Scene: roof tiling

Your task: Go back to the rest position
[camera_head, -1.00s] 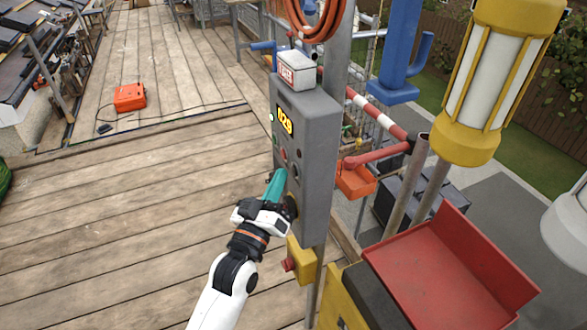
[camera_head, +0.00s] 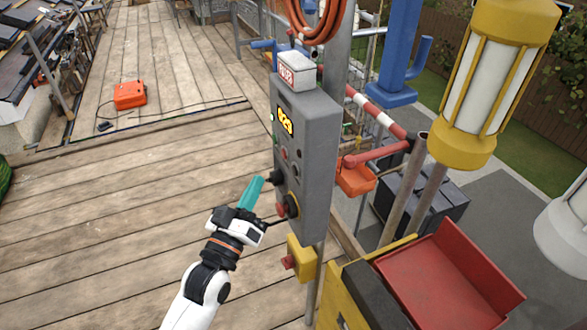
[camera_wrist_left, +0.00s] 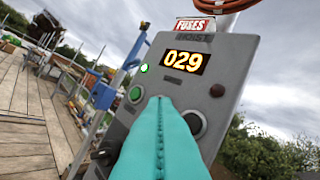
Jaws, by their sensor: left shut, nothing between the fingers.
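My left gripper (camera_head: 253,190) has teal fingers pressed together with nothing between them. It is just left of the grey hoist control box (camera_head: 309,140), with a visible gap in the head view. The fingers also fill the lower middle of the left wrist view (camera_wrist_left: 160,145), in front of the box face. The box shows a lit display reading 029 (camera_wrist_left: 186,61), a green button (camera_wrist_left: 135,94) and a dark round knob (camera_wrist_left: 194,123). My right gripper is not in view.
A yellow box with a red button (camera_head: 301,262) hangs below the control box. A red tray (camera_head: 450,275) and a yellow lamp (camera_head: 497,80) stand at the right. An orange case (camera_head: 130,95) lies on the deck.

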